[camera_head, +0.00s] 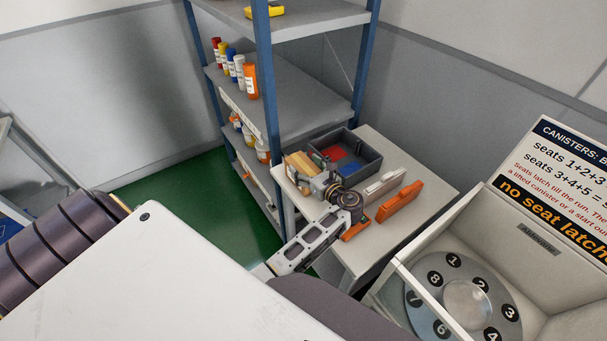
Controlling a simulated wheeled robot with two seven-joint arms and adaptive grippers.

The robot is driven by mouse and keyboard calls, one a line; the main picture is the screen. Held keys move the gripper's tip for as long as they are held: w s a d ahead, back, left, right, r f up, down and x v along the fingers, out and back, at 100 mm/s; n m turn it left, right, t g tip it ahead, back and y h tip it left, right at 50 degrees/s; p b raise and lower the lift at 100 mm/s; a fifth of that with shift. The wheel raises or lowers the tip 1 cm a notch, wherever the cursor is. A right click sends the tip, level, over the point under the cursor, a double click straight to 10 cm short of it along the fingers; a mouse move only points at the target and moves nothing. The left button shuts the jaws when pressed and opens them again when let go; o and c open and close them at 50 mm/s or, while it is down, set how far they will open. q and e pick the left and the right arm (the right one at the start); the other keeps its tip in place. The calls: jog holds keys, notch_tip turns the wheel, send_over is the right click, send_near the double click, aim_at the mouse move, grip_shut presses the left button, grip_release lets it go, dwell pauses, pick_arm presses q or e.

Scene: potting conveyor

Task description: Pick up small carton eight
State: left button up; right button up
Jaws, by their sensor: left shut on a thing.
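A tan carton (298,164) shows at the left end of the small grey table, beside the dark tray; any number on it is too small to read. My left gripper (322,184) is at this carton's near right side, low over the table. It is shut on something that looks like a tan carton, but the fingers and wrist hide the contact. I cannot tell whether the carton is lifted or rests on the table. My right gripper is not in view.
A dark tray (372,171) with red and blue contents stands at the table's back. White (386,183) and orange (400,202) cases lie to the right. A shelf rack (268,85) with bottles rises behind. A numbered dial (440,285) sits in a box at lower right.

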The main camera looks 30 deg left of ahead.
pick_arm(q)
jog(key=shift+r, duration=0.15)
dwell(0.3)
jog(key=shift+r, duration=4.9)
